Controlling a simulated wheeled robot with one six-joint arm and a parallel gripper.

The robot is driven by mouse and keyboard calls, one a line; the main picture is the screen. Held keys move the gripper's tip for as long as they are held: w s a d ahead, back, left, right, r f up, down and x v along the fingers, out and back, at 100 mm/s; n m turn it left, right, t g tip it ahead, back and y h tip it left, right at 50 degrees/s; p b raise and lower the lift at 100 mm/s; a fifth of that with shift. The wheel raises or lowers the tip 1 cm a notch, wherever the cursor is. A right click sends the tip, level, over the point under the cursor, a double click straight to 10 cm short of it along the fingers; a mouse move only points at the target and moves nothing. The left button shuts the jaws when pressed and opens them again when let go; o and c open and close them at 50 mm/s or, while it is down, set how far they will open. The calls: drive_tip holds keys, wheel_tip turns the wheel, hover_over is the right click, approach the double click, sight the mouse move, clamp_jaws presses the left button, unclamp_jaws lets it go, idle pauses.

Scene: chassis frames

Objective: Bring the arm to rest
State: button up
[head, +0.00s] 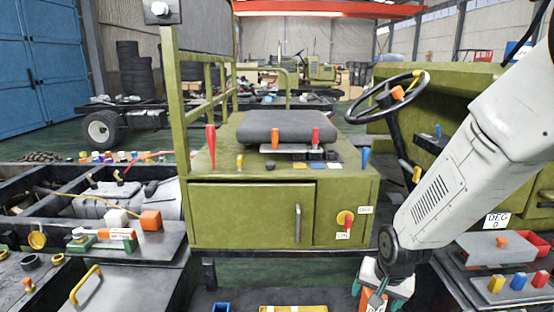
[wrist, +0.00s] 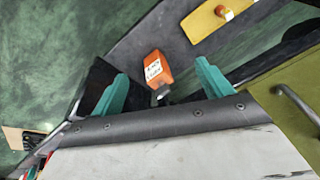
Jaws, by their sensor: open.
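My arm (head: 470,165) comes in from the right in the head view and reaches down to the lower edge. My gripper (head: 385,292) hangs low in front of the green cabinet's right end, partly cut off by the frame. In the wrist view, its two teal fingers stand well apart, so my gripper (wrist: 162,72) is open. An orange block with a white label (wrist: 153,68) shows between the fingertips.
A green cabinet (head: 250,214) with a grey seat (head: 276,127) stands in the middle. A steering wheel (head: 388,97) is behind my arm. Grey trays with coloured parts (head: 128,258) lie at left, and a yellow tray (head: 292,308) at the bottom. Green floor (wrist: 50,60) shows in the wrist view.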

drive_tip(key=s+d+r+n, duration=0.1)
drive_tip(key=s+r+n, duration=0.1)
drive_tip(key=s+r, duration=0.9)
drive_tip(key=s+d+r+n+g, duration=0.1)
drive_tip(key=s+r+n, duration=0.2)
drive_tip(key=s+r, duration=0.8)
drive_tip(key=shift+s+d+r, duration=0.15)
drive_tip(key=shift+s+d, duration=0.15)
drive_tip(key=shift+s, duration=0.45)
